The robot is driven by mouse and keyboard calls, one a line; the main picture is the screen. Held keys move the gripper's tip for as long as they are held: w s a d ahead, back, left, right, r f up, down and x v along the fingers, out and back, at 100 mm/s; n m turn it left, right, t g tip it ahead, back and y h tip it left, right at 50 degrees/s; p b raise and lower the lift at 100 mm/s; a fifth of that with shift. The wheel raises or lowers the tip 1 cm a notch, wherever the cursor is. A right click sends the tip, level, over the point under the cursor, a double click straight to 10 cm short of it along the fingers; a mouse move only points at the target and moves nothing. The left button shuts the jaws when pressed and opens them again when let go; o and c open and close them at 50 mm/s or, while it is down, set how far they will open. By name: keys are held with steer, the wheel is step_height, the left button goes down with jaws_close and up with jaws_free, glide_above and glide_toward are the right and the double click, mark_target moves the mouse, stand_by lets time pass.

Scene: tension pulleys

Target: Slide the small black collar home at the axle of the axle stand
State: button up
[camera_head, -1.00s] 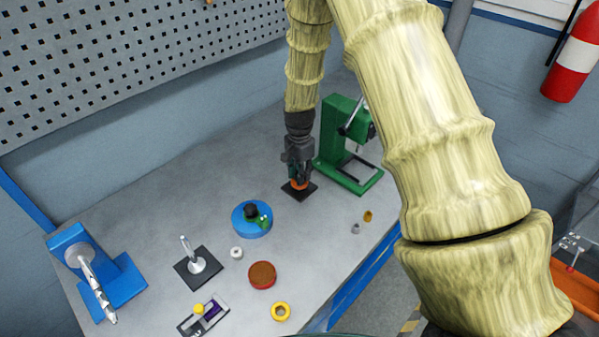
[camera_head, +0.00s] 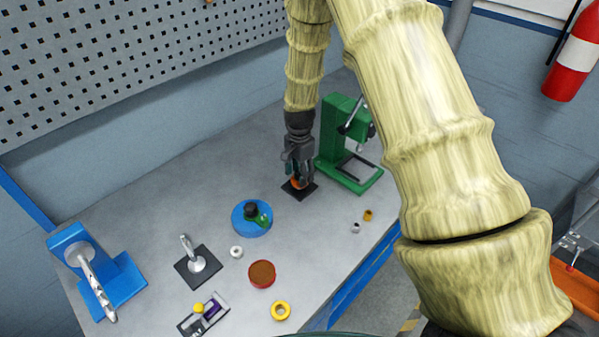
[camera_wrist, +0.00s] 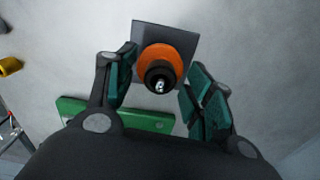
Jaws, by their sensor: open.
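The axle stand has a dark square base (camera_wrist: 150,31), which also shows in the head view (camera_head: 309,194). An orange round part (camera_wrist: 180,56) sits on the stand. The small black collar (camera_wrist: 155,74) is above the orange part, around the bright axle tip (camera_wrist: 160,87). How far down the axle it sits cannot be told from above. My gripper (camera_wrist: 163,62) is open over the stand, with one finger on each side of the orange part and collar and visible gaps between. In the head view my gripper (camera_head: 298,180) hides the collar.
A green press-like stand (camera_head: 345,150) is close to the right of my gripper. A blue round part (camera_head: 240,223) with a black knob is to the left. A dark-based post (camera_head: 190,268), red-brown disc (camera_head: 262,274), yellow ring (camera_head: 281,311) and blue stand (camera_head: 125,280) are further left and in front.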

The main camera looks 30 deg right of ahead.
steer(key=shift+r, duration=0.1)
step_height(320, 180, up, 12)
stand_by(0.5)
steer(key=shift+f, duration=0.2)
